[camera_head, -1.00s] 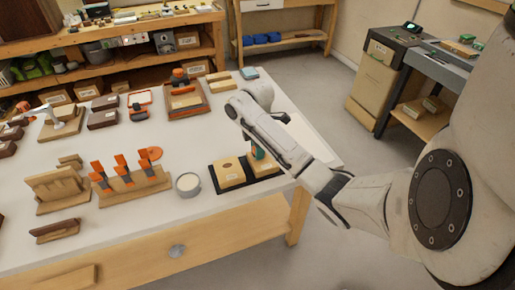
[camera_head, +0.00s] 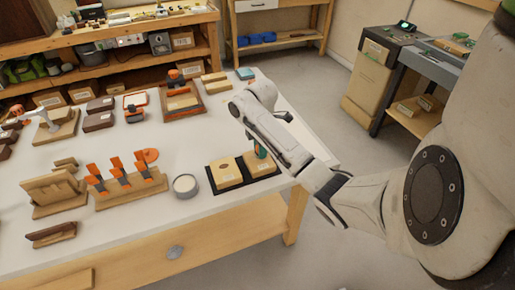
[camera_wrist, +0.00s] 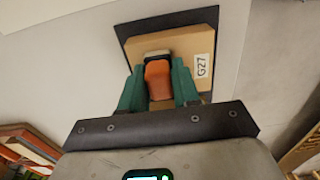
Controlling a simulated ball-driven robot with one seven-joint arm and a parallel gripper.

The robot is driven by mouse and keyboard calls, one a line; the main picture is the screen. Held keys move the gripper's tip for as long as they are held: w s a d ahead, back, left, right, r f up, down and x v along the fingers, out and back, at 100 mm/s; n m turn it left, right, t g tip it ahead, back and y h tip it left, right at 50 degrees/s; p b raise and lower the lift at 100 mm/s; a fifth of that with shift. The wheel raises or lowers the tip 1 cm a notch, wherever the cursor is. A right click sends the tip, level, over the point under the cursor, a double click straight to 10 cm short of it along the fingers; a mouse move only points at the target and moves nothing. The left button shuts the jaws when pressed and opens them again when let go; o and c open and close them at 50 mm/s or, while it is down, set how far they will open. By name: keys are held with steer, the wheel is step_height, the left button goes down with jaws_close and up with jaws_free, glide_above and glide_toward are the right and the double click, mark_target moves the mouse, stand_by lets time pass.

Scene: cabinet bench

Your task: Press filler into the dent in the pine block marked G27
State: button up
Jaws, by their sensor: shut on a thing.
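The pine block marked G27 (camera_wrist: 190,45) lies on a dark mat (camera_wrist: 133,28) in the wrist view, its white label at the right. In the head view it is the right-hand block (camera_head: 267,168). My gripper (camera_wrist: 160,82) is shut on an orange-handled tool (camera_wrist: 158,78) between its teal fingers, over the block. My gripper also shows in the head view (camera_head: 261,150). The tool's working end and the dent are hidden, so contact with the block cannot be told. A round tin with a white filling (camera_head: 185,184) stands left of the blocks.
A second pine block (camera_head: 226,173) with a dark spot lies close on the left. Bench top in front of the tin is clear. The bench's right edge runs close by the blocks.

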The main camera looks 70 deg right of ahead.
steer(key=shift+w+a, duration=0.1)
steer(key=shift+w+a+f+p, duration=0.1)
steer(key=shift+w+a+p, duration=0.35)
steer(key=shift+w+a, duration=0.3)
stand_by(0.3)
steer(key=shift+s+d, duration=0.85)
steer(key=shift+s, duration=0.05)
steer(key=shift+w+a, duration=0.1)
steer(key=shift+w+a+p, duration=0.55)
steer(key=shift+w+a, duration=0.2)
steer(key=shift+w, duration=0.15)
